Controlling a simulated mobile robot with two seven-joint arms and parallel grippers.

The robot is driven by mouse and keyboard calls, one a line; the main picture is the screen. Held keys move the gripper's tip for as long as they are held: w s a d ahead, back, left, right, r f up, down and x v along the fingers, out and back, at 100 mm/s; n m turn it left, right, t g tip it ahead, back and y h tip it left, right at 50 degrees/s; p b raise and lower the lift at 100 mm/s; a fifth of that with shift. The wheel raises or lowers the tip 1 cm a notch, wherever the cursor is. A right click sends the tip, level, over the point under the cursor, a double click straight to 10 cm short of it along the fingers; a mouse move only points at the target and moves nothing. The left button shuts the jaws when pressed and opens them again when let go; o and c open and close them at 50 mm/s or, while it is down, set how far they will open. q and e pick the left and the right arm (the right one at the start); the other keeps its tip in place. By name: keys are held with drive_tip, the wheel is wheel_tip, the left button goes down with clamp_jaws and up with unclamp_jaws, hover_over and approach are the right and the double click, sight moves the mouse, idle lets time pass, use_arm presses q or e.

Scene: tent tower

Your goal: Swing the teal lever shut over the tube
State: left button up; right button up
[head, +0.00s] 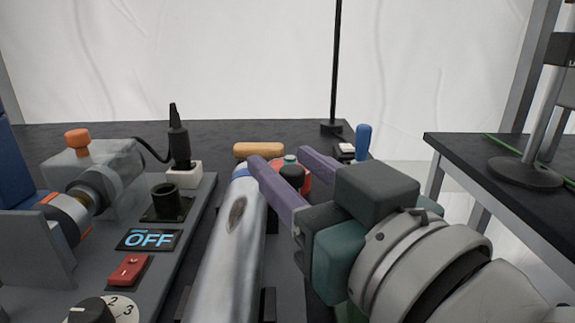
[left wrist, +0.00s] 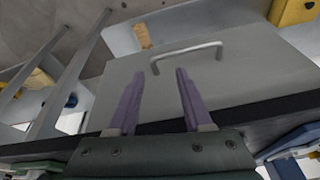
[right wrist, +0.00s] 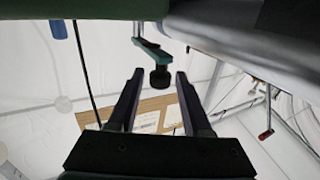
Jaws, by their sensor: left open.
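The silver tube (head: 228,250), with a blue band at its far end, runs away from me in the head view. Just beyond its far end, to the right, a small part of the teal lever (head: 290,159) shows above a black knob (head: 292,174) and a red part. My right gripper (head: 280,160) is open, its purple fingers on either side of the knob. In the right wrist view the teal lever (right wrist: 151,48) ends in the black knob (right wrist: 160,77), between the fingertips with gaps visible. My left gripper (left wrist: 168,72) is open and empty, facing a grey panel.
A grey device with an OFF display (head: 149,240), a red switch (head: 129,270) and a dial stands left of the tube. An orange handle (head: 258,149) lies beyond the tube. A blue-handled part (head: 363,140) and a black pole (head: 335,70) stand behind. A second table (head: 450,150) is at right.

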clamp_jaws()
idle(1.1)
